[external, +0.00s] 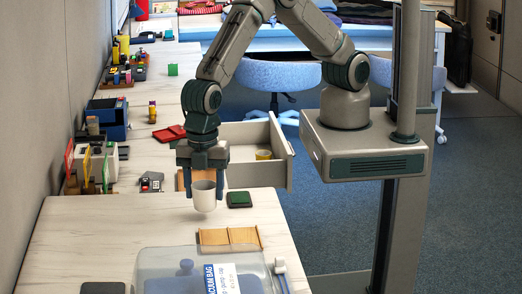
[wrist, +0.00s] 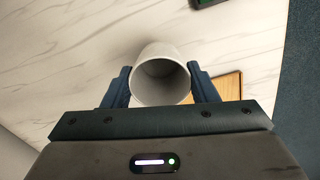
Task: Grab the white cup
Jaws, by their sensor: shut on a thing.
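The white cup (external: 204,196) is between the fingers of my gripper (external: 204,180) in the external view, over the near white table. In the wrist view the cup (wrist: 160,76) has its open mouth toward the camera and looks empty. The two dark blue fingers of my gripper (wrist: 160,84) press on its left and right sides. The cup looks held upright and appears a little above the tabletop, though the exact gap is hard to tell.
A dark green pad (external: 239,200) lies right of the cup. A wooden slatted piece (external: 230,238) and a clear bag-like container (external: 165,262) lie nearer the camera. An open drawer (external: 272,172) is behind. Several small items line the left wall. Table left of the cup is clear.

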